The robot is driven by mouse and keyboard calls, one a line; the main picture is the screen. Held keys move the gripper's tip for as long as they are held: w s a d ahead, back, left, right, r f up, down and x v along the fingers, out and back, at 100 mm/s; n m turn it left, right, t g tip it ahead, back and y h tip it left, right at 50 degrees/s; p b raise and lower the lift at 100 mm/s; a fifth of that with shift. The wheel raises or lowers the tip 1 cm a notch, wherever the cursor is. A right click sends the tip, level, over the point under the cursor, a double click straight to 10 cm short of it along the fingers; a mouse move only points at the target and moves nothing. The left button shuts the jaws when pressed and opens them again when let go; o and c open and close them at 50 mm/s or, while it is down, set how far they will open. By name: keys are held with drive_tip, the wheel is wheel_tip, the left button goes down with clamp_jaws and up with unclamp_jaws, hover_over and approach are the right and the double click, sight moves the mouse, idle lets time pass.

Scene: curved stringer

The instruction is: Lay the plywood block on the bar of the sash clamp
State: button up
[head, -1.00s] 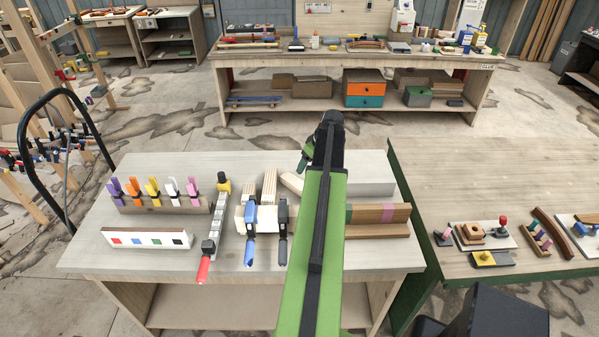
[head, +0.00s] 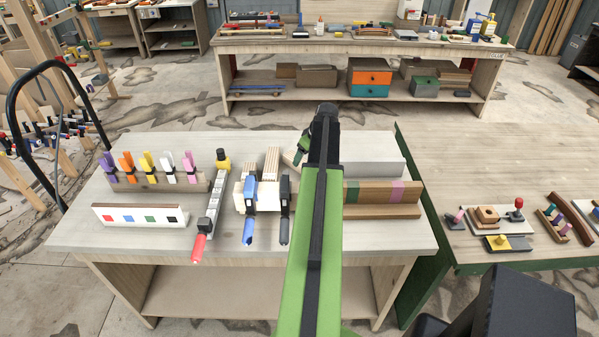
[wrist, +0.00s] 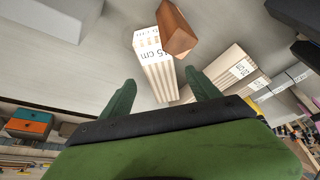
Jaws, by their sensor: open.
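The sash clamp lies on the near bench in the head view, with a grey bar (head: 213,203), a red handle (head: 199,247) and a yellow and black end. In the wrist view, a pale block with layered plywood edges and a "15 cm" label (wrist: 158,72) lies beyond my fingers, beside a brown wood piece (wrist: 177,32). It looks like the plywood block. My gripper (wrist: 162,84) is open and empty, its two green fingers pointing toward the layered block. In the head view my gripper (head: 304,146) is right of the clamps, and my arm hides part of that area.
Other pale layered pieces (wrist: 230,72) lie nearby. A blue clamp (head: 249,210) and a black clamp (head: 284,210) stand between the sash clamp and my arm. Coloured pegs (head: 150,165), a white swatch board (head: 140,215) and a brown ledge (head: 382,210) flank them.

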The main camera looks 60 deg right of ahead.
sight(302, 161)
drive_tip(key=b+x, duration=0.5)
drive_tip(key=shift+w+f, duration=0.15)
drive_tip(key=shift+r, duration=0.2)
clamp_jaws()
